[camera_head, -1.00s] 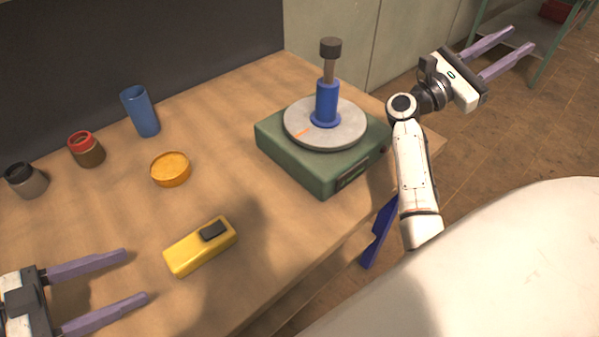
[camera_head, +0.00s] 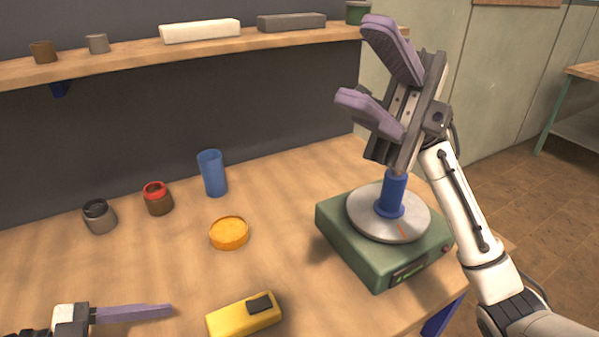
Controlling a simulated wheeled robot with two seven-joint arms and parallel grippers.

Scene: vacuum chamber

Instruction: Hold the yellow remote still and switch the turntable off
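The yellow remote (camera_head: 236,318) lies on the bench near the front edge, with a dark button (camera_head: 260,304) on its top.
A blue cup (camera_head: 212,174), a red-rimmed jar (camera_head: 158,200), a dark-topped grey jar (camera_head: 99,217) and an orange dish (camera_head: 229,234) stand on the bench (camera_head: 290,190). A shelf (camera_head: 130,57) with several items runs along the wall behind.

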